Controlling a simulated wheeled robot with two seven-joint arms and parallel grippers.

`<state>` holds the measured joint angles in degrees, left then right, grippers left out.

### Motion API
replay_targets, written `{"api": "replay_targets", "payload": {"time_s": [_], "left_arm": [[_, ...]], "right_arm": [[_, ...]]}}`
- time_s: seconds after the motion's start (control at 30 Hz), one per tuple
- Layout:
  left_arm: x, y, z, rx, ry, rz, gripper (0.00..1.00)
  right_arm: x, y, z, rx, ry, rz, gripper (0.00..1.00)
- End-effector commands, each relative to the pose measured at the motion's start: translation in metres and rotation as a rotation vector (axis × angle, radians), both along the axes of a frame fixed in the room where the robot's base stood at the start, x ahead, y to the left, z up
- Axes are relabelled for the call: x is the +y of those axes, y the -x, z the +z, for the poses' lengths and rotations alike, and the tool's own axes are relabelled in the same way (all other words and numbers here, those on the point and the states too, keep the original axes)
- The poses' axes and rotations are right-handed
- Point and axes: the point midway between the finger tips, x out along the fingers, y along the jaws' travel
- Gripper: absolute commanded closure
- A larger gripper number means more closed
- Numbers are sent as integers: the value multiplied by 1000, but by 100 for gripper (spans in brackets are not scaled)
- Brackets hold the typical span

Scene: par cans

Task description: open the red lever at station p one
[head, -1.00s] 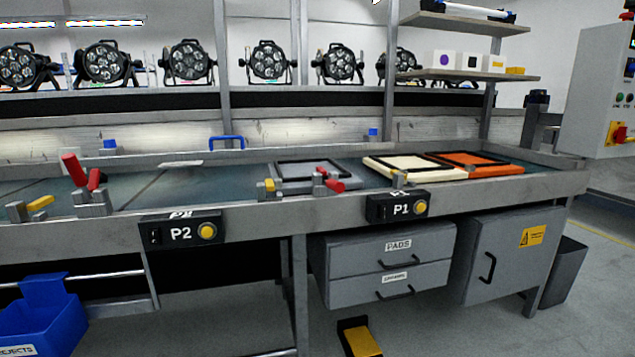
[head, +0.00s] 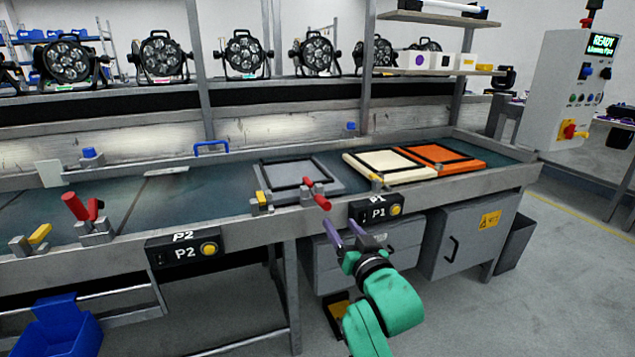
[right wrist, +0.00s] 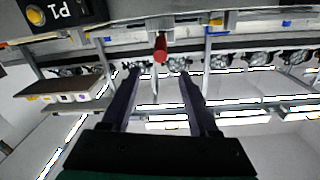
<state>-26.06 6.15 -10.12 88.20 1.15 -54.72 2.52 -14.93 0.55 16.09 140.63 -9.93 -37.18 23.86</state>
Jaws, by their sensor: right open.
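The red lever at station P1 (head: 319,198) sits on a grey clamp at the bench's front rail, left of the P1 box (head: 376,210). It slants down towards me, over the rail edge. In the right wrist view the red lever (right wrist: 160,48) shows beyond and between the fingers, a little above the fingertips. My right gripper (head: 340,229) is open and empty, just below and right of the lever, apart from it. Its two dark fingers also show in the right wrist view (right wrist: 157,75). My left gripper is not in view.
A grey frame pad (head: 335,180) lies on the bench behind the lever, with cream (head: 357,164) and orange (head: 470,165) ones to the right. A yellow-tipped clamp (head: 262,199) stands left. Station P2's raised red lever (head: 75,206) is farther left. Drawers (head: 400,236) hang below.

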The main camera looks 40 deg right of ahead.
Motion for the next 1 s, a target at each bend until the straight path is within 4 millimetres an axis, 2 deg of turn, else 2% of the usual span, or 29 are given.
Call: {"api": "replay_targets", "payload": {"time_s": [0.17, 0.4, 0.6, 0.73, 0.93, 0.97, 1.0], "left_arm": [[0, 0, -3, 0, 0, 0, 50], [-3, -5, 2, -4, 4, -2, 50], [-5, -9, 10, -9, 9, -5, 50], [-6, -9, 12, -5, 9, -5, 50], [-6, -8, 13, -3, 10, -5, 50], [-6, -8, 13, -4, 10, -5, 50], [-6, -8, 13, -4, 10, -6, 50]], "right_arm": [[-11, -28, -2, -1, 4, 0, 39], [-34, -89, -3, 0, 3, 2, 39], [-48, -125, -4, 2, 2, 3, 39], [-51, -133, -4, 3, 3, 2, 39], [-51, -134, -4, 3, 3, 3, 39], [-51, -134, -4, 4, 3, 4, 47], [-51, -134, -4, 4, 3, 4, 62]]}}
